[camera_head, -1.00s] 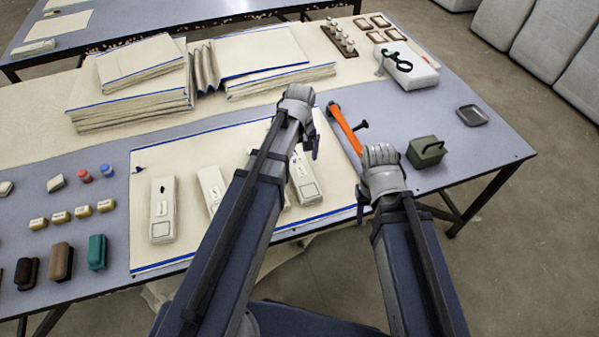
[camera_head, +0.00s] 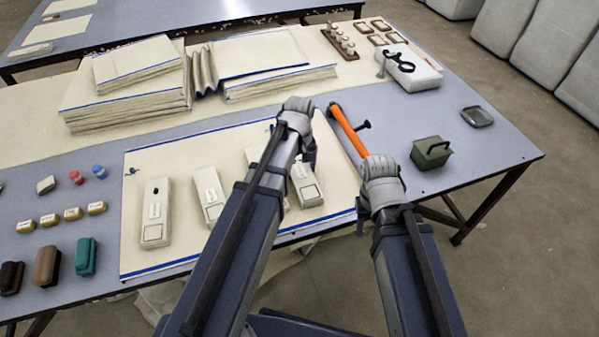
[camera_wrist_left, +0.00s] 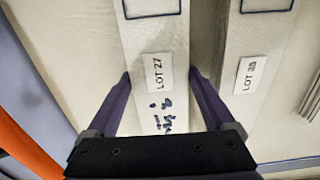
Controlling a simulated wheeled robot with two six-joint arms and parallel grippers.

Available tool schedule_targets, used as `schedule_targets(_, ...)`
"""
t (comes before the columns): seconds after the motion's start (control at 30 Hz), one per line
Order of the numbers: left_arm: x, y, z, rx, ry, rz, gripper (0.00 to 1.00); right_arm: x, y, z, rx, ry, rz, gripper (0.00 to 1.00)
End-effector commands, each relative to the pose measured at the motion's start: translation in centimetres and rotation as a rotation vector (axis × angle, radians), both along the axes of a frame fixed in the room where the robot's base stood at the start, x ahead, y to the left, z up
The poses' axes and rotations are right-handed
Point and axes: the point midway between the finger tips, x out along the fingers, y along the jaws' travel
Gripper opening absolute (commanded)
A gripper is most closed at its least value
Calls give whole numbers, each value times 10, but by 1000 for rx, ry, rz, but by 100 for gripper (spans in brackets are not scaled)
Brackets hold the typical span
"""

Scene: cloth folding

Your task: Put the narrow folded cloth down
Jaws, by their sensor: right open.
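The narrow folded cloth (camera_head: 307,188) is pale, with a marked rectangle at its near end. Its label reads LOT 27 in the left wrist view (camera_wrist_left: 155,35). My left gripper (camera_head: 299,150) is over its far part, which the arm partly hides. In the left wrist view, the left fingers (camera_wrist_left: 160,82) lie against both long edges of the cloth, which fills the space between them. The cloth is flat at the large blue-edged cloth (camera_head: 176,251); I cannot tell if it fully rests on it. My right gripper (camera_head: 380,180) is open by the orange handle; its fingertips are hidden.
A similar cloth (camera_wrist_left: 257,45) labelled LOT 28 lies close beside, with a narrow gap. Two more narrow cloths, one at the left (camera_head: 155,215) and another (camera_head: 208,193), lie in the row. The orange-handled tool (camera_head: 346,128) and a green box (camera_head: 431,153) are to the right.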

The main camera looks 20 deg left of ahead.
Motion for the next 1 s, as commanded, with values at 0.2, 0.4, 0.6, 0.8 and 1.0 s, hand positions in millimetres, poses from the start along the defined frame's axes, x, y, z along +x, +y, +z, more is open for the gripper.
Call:
schedule_targets(0.2, 0, 0, 0, 0, 0, 0, 50, 0, 0, 0, 0, 0, 0, 50)
schedule_targets(0.4, 0, 0, 0, 0, 0, 0, 28, 0, 0, 0, 0, 0, 0, 50)
schedule_targets(0.6, 0, 0, 0, 0, 0, 0, 15, 0, 0, 0, 0, 0, 0, 50)
schedule_targets(0.8, 0, 0, 5, 0, 0, 0, 15, 0, 0, 5, 0, 0, 0, 50)
schedule_targets(1.0, 0, 0, 23, 0, 0, 0, 15, 0, 0, 23, 0, 0, 0, 50)
